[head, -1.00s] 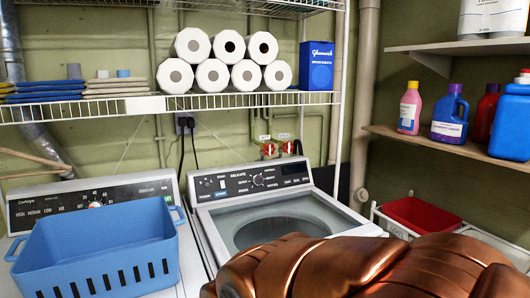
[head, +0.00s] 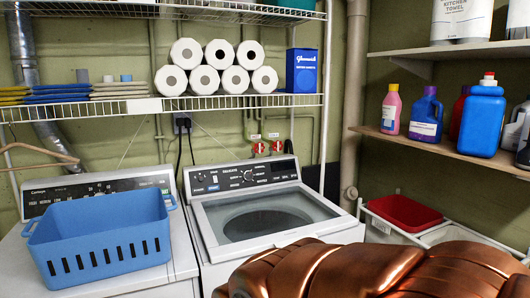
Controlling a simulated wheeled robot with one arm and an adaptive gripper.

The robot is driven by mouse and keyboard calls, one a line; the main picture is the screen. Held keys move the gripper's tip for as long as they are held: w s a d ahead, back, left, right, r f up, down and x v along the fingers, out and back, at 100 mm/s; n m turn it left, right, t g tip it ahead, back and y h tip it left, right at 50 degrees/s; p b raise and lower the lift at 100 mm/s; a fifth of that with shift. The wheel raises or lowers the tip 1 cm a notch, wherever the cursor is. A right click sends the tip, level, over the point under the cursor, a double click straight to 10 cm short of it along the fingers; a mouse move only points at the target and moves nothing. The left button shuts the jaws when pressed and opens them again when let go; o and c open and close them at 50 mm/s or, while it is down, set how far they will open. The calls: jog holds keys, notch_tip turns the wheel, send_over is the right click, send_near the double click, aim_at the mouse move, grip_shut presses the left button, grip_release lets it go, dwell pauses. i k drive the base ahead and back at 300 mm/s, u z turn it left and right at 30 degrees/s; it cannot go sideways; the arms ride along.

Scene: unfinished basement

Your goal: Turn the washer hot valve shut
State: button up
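Two small red valve handles, a left one (head: 259,148) and a right one (head: 277,147), sit side by side on the back wall, just behind the washer's control panel. A small pale label is above each, too small to read, so I cannot tell which is hot. How far each handle is turned is also unclear. The white top-loading washer (head: 215,237) stands below them with a glass lid. My copper-coloured arm fills the lower right, in front of the washer's front right part. My gripper is not visible.
A wire shelf (head: 225,100) with paper rolls (head: 219,54) and a blue box (head: 302,70) hangs above the valves. A blue basket (head: 100,240) sits on the left machine. Bottles (head: 482,118) stand on the right wooden shelf (head: 440,143).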

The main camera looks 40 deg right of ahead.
aim_at(259, 148)
jog(key=z, duration=1.6)
jog(key=i, duration=0.75)
jog(key=u, duration=1.8)
